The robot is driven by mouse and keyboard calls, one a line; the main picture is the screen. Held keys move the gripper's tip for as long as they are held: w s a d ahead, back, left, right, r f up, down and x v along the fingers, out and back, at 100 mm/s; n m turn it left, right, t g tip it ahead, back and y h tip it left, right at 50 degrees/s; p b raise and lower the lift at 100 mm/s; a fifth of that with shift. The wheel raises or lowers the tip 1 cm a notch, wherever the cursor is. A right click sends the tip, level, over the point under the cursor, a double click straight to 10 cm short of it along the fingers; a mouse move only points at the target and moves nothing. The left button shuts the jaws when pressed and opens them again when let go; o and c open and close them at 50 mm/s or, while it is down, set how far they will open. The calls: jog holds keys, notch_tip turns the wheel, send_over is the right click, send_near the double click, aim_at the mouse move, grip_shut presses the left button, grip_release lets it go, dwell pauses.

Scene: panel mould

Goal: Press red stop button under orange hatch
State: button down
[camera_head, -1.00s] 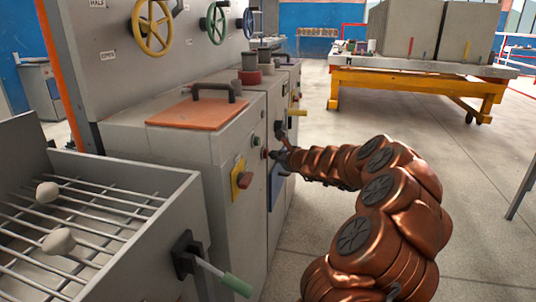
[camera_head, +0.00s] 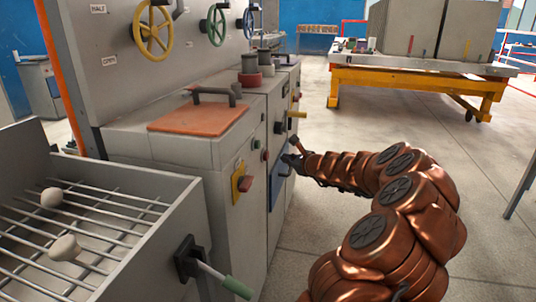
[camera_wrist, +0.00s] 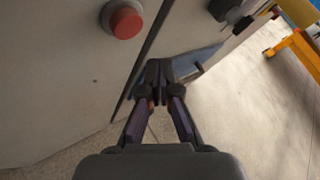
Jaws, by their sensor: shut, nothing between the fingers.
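The orange hatch (camera_head: 200,118) lies shut on top of the grey cabinet, with a dark handle. A small red button (camera_head: 265,155) is on the cabinet front below and right of it. The wrist view shows a round red button (camera_wrist: 126,22) on a grey collar at top left, seemingly the same one. My gripper (camera_head: 287,160) is shut and empty, right of the button and apart from it. In the wrist view, my gripper's fingertips (camera_wrist: 154,70) are below and right of the button, near a panel seam.
A green-tipped lever (camera_head: 236,286) sticks out from the grated bin (camera_head: 160,245).

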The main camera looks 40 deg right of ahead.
jog(key=shift+s+d+p, duration=0.35)
jog(key=shift+s+d, duration=0.2)
jog(key=shift+s, duration=0.25)
dwell(0.4)
